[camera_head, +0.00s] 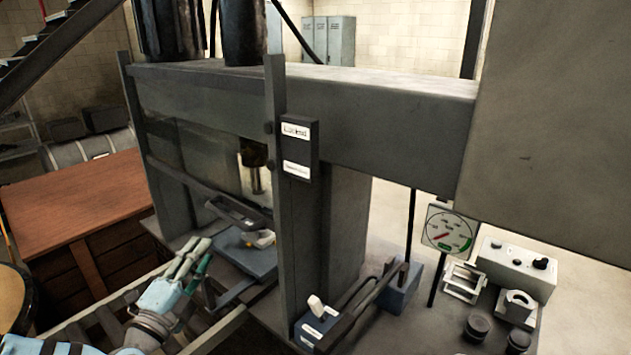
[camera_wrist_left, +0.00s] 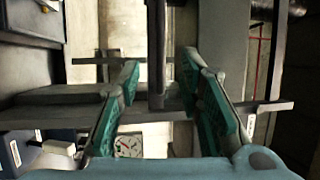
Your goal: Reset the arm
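My left gripper (camera_head: 203,250) shows at the lower left of the head view, beside the front of a grey press frame (camera_head: 375,115). In the left wrist view its two teal-padded fingers (camera_wrist_left: 160,65) stand apart with nothing held between the pads. A dark upright bar (camera_wrist_left: 156,50) shows between and beyond the fingertips; I cannot tell how far off it is. My right gripper is in neither view.
A blue block (camera_head: 245,252) and dark handle (camera_head: 238,215) lie near the left gripper. A dial gauge (camera_head: 449,229), control box (camera_head: 517,268) and small parts stand on the right of the bench. A wooden cabinet (camera_head: 75,205) stands at left.

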